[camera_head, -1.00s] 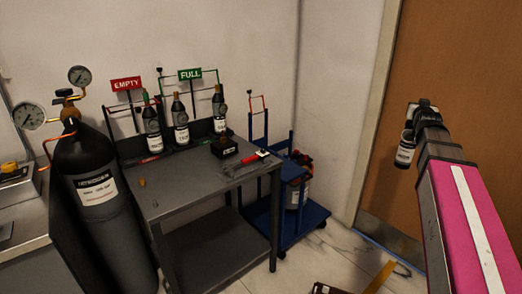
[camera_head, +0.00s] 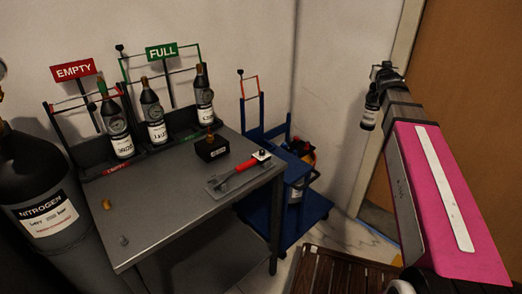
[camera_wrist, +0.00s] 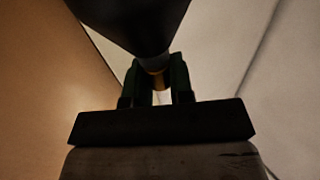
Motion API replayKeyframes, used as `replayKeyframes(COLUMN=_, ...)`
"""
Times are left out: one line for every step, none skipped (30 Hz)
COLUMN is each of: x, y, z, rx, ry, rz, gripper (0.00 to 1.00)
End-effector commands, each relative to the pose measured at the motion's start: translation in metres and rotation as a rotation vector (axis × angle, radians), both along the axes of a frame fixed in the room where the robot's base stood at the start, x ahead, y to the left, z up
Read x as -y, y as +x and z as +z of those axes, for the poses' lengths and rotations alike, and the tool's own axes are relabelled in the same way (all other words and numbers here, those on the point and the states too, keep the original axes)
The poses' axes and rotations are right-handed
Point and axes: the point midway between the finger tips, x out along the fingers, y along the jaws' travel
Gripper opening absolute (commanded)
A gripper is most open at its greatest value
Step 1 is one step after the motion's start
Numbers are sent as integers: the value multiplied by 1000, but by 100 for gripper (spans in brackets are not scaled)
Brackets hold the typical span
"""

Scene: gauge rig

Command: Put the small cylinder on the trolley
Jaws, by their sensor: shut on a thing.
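My gripper (camera_head: 384,72) is at the right in the head view, at the end of my pink and grey arm. It is shut on the small cylinder (camera_head: 370,108), a dark bottle with a white label that hangs upright below the fingers, in the air. In the wrist view, the fingers (camera_wrist: 157,82) close around its brass-coloured neck, and its dark body (camera_wrist: 130,20) fills the top. The blue trolley (camera_head: 318,209) stands on the floor right of the grey table, left of and below my gripper. An orange and dark item and a labelled bottle show on it, partly hidden.
The grey table (camera_head: 165,215) holds several similar bottles under EMPTY (camera_head: 73,70) and FULL (camera_head: 161,52) signs, a black block (camera_head: 212,148) and a red-handled tool (camera_head: 240,170). A large nitrogen cylinder (camera_head: 40,200) stands left. A brown slatted surface (camera_head: 335,272) lies in front. A door is at right.

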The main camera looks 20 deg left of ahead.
Motion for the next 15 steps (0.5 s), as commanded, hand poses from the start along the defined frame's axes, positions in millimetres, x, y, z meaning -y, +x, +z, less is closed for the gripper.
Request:
replayKeyframes(x=-12, y=1, z=0, rx=3, ry=-2, rz=8, gripper=0)
replayKeyframes(x=-18, y=1, z=-1, rx=3, ry=-2, rz=11, gripper=0)
replayKeyframes(x=-27, y=1, z=-2, rx=3, ry=-3, rz=15, gripper=0)
replayKeyframes(x=-32, y=1, z=-2, rx=3, ry=-3, rz=17, gripper=0)
replayKeyframes(x=-38, y=1, z=-3, rx=3, ry=-2, rz=20, gripper=0)
replayKeyframes(x=-46, y=0, z=-3, rx=2, ry=-3, rz=23, gripper=0)
replayKeyframes(x=-52, y=0, z=-4, rx=2, ry=-3, rz=24, gripper=0)
replayKeyframes(x=-58, y=0, z=-5, rx=2, ry=-2, rz=26, gripper=0)
replayKeyframes(x=-67, y=-1, z=-5, rx=2, ry=-3, rz=28, gripper=0)
replayKeyframes(x=-74, y=-1, z=-6, rx=2, ry=-3, rz=29, gripper=0)
replayKeyframes(x=-80, y=-1, z=-6, rx=2, ry=-2, rz=30, gripper=0)
replayKeyframes(x=-89, y=-2, z=-7, rx=2, ry=-3, rz=32, gripper=0)
replayKeyframes(x=-97, y=-3, z=-7, rx=2, ry=-3, rz=33, gripper=0)
replayKeyframes(x=-105, y=-4, z=-8, rx=1, ry=-3, rz=33, gripper=0)
replayKeyframes(x=-116, y=-5, z=-8, rx=2, ry=-3, rz=34, gripper=0)
